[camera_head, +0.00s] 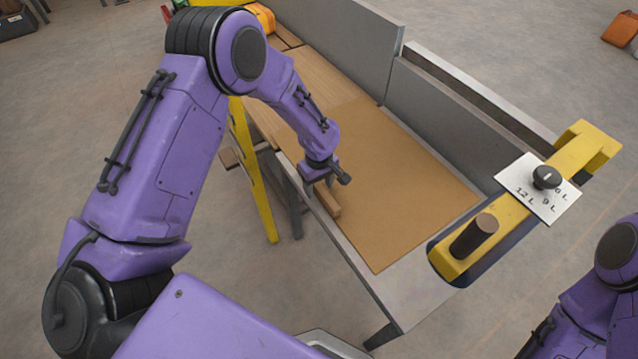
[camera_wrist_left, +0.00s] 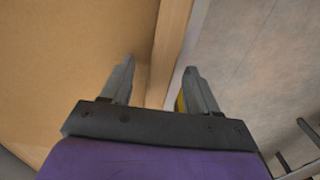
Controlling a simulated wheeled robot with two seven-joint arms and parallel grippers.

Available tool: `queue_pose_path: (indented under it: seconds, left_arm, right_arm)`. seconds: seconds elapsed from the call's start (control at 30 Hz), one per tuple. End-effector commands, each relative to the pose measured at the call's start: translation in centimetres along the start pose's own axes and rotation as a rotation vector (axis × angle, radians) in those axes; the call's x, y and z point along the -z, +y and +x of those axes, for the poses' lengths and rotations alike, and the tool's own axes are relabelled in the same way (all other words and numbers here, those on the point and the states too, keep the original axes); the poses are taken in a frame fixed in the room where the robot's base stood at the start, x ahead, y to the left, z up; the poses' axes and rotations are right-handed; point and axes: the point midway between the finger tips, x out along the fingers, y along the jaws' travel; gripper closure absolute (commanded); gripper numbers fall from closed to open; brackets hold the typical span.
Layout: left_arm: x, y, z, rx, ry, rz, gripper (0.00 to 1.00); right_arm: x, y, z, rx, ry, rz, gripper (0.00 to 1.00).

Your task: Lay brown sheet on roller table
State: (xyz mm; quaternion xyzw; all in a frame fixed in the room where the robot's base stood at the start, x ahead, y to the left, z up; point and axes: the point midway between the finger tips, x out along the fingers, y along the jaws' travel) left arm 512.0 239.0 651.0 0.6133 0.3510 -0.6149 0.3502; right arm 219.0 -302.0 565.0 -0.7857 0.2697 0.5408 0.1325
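The brown sheet (camera_head: 395,185) lies flat on the roller table (camera_head: 405,290), between the near rail and the grey back wall. It fills the left of the left wrist view (camera_wrist_left: 65,60). A wooden strip (camera_head: 328,203) lies along the sheet's near edge. My left gripper (camera_head: 326,182) is low over that edge, pointing down. In the left wrist view its two fingers are apart, with the wooden strip (camera_wrist_left: 170,45) showing between them and no contact visible. The sheet's far left part is partly hidden by my left arm. My right gripper is out of view.
Grey walls (camera_head: 335,40) bound the table's far side. A yellow bar with a dark knob (camera_head: 475,235) and a white dial plate (camera_head: 538,188) stand at the right end. A yellow post (camera_head: 250,175) stands left of the table. Open floor lies in front.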

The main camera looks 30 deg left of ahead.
Motion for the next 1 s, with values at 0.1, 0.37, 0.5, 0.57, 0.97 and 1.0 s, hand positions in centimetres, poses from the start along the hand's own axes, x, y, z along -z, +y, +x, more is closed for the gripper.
queue_pose_path:
  seconds: [0.1,0.37,0.5,0.57,0.97,1.0]
  left_arm:
    - [0.0,0.0,0.0,0.000,0.000,0.000,0.41]
    - [0.0,0.1,-1.4,-0.002,0.002,0.001,0.41]
    - [0.1,0.1,-4.7,-0.005,0.003,-0.001,0.41]
    - [0.0,0.1,-6.2,-0.003,0.003,0.000,0.41]
    - [0.0,0.0,-10.6,0.000,0.000,0.000,0.41]
    - [0.0,0.0,-10.6,0.000,0.000,0.000,0.41]
  right_arm:
    - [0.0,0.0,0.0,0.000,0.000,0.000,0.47]
    - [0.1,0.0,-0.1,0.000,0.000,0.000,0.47]
    - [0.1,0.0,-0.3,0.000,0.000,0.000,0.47]
    - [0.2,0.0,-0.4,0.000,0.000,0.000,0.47]
    - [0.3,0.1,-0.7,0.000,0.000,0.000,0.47]
    - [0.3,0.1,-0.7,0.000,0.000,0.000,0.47]
